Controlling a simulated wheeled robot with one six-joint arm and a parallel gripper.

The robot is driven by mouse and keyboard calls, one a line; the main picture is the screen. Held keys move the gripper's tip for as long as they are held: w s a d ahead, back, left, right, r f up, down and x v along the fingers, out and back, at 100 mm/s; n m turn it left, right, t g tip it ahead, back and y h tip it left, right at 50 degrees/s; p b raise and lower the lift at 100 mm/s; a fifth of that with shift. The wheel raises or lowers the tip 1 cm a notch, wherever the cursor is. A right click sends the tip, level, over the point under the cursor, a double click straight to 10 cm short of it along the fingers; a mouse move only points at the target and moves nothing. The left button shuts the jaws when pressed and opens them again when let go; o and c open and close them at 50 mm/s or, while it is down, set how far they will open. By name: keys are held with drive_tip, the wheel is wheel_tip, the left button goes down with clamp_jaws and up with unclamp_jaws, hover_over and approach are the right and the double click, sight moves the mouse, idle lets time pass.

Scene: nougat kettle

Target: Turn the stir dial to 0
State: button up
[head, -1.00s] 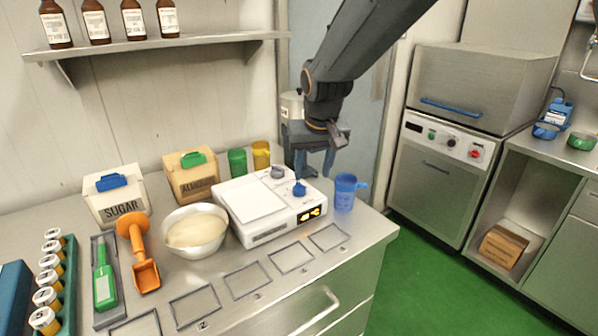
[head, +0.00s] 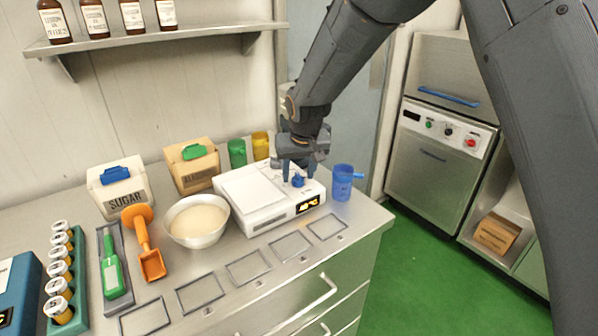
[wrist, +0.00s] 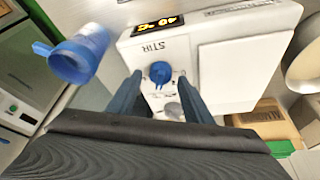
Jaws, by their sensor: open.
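The stir dial is a blue knob (wrist: 160,72) on the white hot-plate unit (wrist: 225,62), by the printed word STIR. In the head view the same blue dial (head: 298,181) sits at the right of the unit's top. A grey knob (wrist: 172,110) is behind it. My gripper (head: 297,170) is above the dial, its blue fingers pointing down. In the wrist view the fingers stand apart with the blue dial between and beyond their tips; I cannot tell whether they touch it. The lit display (head: 308,204) is on the unit's front.
A blue jug (head: 342,184) stands close to the right of the unit, a white bowl (head: 183,238) to its left. Green (head: 237,153) and yellow (head: 260,146) cups stand behind. Empty outlined squares mark the counter in front.

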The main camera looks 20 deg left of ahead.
drive_tip(key=c, duration=1)
drive_tip(key=shift+n+b, duration=0.3)
drive_tip(key=n+b, duration=0.2)
drive_tip(key=n+g+y+b, duration=0.1)
drive_tip(key=n+b, duration=0.1)
drive_tip(key=b, duration=0.1)
drive_tip(key=shift+w+d+f+y, duration=0.15)
drive_tip(key=shift+w+f+y, duration=0.05)
drive_tip(key=shift+y, duration=0.1)
drive_tip(key=n+g+b, duration=0.1)
drive_tip(key=n+b, duration=0.1)
drive_tip(key=b, duration=0.1)
drive_tip(key=n+b, duration=0.2)
drive_tip(key=b, duration=0.1)
drive_tip(key=shift+w+n+g+y, duration=0.1)
drive_tip(key=shift+n+g+y, duration=0.3)
drive_tip(key=n+b, duration=0.1)
drive_tip(key=n, duration=0.1)
drive_tip(key=n+g+b, duration=0.1)
drive_tip(key=n+b, duration=0.1)
drive_tip(key=shift+w+r+n+g+b, duration=0.1)
drive_tip(key=shift+n+g+b, duration=0.2)
drive_tip(key=shift+r+n+g+b, duration=0.1)
drive_tip(key=shift+n+g+b, duration=0.6)
drive_tip(key=shift+n, duration=1.2)
